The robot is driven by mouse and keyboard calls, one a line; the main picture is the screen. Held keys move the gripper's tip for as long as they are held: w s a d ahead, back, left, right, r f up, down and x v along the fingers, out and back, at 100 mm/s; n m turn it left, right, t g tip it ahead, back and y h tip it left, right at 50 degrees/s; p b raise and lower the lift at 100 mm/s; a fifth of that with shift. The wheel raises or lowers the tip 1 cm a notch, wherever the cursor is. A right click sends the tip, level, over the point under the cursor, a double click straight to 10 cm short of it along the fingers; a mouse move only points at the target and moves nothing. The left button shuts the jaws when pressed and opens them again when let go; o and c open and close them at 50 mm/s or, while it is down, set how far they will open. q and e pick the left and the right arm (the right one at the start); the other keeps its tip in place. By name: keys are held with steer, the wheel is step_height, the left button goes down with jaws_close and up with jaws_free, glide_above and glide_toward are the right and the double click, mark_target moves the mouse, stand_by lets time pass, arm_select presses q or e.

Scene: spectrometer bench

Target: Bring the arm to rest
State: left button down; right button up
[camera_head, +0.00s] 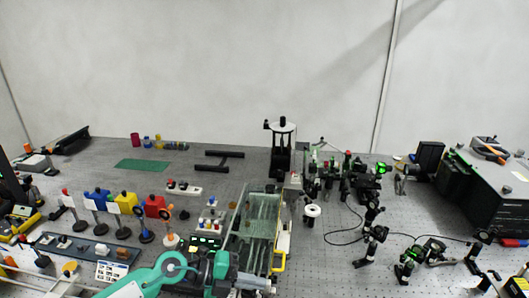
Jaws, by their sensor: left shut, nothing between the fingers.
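My left arm (150,277), green and white, reaches in along the bottom edge, left of centre. Its gripper (264,285) points right, low in the picture, just in front of a clear-walled box with a yellow handle (279,250). The gripper is shut and holds nothing. I cannot tell from this one view how far it is from the box. My right gripper does not show.
Coloured holders, including a red one (154,207), stand at left behind a dark rail. A green mat (142,165) lies at the back left. Optics mounts (368,235) and a large black instrument (484,195) fill the right. Bare perforated bench lies right of the box.

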arm_select(q)
step_height(320, 180, up, 10)
steer(key=w+a+r+n+t+h, duration=0.1)
steer(key=a+n+t+h, duration=0.15)
steer(key=n+t, duration=1.1)
steer(key=a+f+n+t+y, duration=0.3)
steer(key=a+f+n+y, duration=0.5)
steer(key=a+n+y, duration=0.45)
steer(key=s+a+f+n+g+y, duration=0.4)
steer(key=s+f+g+y, duration=0.15)
steer(key=s+f, duration=0.35)
steer(key=s+a+f+n+g+h, duration=0.1)
steer(key=s+f+g, duration=0.3)
steer(key=s, duration=0.4)
steer(key=s+a+f+g+h, duration=0.1)
steer(key=s+f+g, duration=0.4)
steer(key=s, duration=0.4)
step_height(320, 180, down, 31)
steer(key=s+a+f+g, duration=0.2)
steer(key=s+f, duration=1.7)
steer(key=f, duration=0.1)
steer(key=shift+a+b, duration=0.4)
steer(key=shift+b, duration=0.05)
